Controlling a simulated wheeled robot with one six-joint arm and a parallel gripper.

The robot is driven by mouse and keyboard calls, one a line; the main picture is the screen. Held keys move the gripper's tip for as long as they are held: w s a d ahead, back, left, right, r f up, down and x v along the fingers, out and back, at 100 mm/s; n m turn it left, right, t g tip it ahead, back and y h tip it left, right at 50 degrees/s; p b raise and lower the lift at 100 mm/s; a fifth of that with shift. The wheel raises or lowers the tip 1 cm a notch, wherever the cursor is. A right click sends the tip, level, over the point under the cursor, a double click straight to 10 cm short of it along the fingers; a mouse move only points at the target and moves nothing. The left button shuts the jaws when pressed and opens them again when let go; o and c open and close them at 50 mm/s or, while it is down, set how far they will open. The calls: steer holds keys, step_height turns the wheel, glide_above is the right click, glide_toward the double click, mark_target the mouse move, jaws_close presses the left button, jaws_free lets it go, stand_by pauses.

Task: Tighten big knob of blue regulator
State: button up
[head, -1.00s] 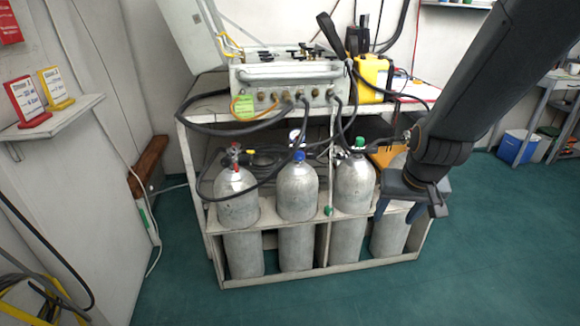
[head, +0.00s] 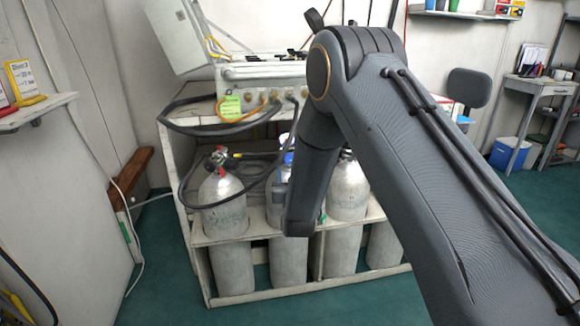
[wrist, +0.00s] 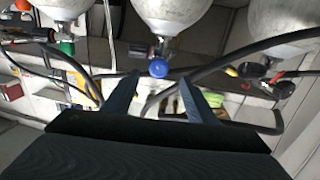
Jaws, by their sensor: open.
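The blue regulator's knob (wrist: 158,68) shows in the wrist view, hanging from the valve of the middle cylinder, as this view looks upside down. My gripper (wrist: 158,79) is open, with one finger on each side of the knob's line. I cannot tell whether the fingertips reach around the knob or stop short of it. In the head view a bit of the blue knob (head: 288,158) shows just left of my arm, above the second cylinder (head: 279,200).
A cylinder with a red-marked regulator (head: 220,160) stands to the left, another cylinder (head: 347,190) to the right. Dark hoses (head: 185,125) loop from the panel (head: 262,75) down around the regulators. The rack (head: 205,262) holds the cylinders. Open floor lies in front.

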mark_target(290, 160)
steer(key=w, duration=0.4)
steer(key=w+a, duration=0.1)
steer(key=w, duration=0.1)
steer(key=shift+w, duration=0.4)
steer(key=shift+d, duration=0.1)
steer(key=shift+c, duration=0.3)
steer(key=c, duration=1)
